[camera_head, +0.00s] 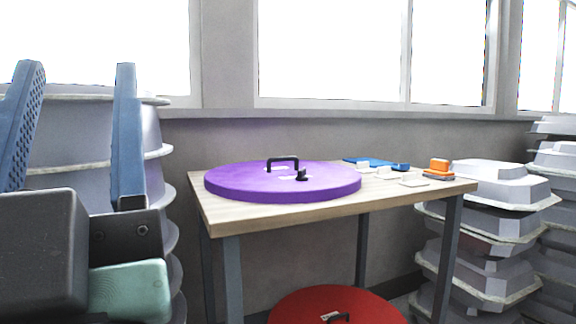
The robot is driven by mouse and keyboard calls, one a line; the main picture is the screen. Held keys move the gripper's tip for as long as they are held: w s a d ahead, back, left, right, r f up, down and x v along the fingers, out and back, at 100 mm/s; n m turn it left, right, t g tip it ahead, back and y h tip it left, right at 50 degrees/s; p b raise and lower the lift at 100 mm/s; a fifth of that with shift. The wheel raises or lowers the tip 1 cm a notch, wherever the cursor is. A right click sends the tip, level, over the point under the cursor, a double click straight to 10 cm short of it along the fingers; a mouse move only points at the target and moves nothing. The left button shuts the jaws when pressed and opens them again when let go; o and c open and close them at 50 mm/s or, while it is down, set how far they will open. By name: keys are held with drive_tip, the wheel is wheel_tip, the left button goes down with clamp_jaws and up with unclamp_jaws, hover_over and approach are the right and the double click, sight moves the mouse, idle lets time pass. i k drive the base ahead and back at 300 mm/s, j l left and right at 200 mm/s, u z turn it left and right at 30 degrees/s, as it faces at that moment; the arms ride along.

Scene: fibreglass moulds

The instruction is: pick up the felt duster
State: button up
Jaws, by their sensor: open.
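An orange block with a dark grey layer under it (440,166) looks like the felt duster. It lies at the right end of the wooden table (276,216). A smaller blue piece (400,167) lies to its left, and I cannot fully tell which of the two is the duster. My gripper (78,66) is large and close at the left of the view. Its two blue fingers point up, wide apart and empty, well away from the table items.
A purple round lid (235,180) with a black handle covers the table's left half. Several small pale pieces (412,182) and a blue sheet (366,161) lie to its right. A red lid (380,308) is below the table. Stacked grey moulds (490,190) stand at the right, others behind my gripper.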

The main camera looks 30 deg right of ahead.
sight(438, 168)
drive_tip(key=z, duration=1.5)
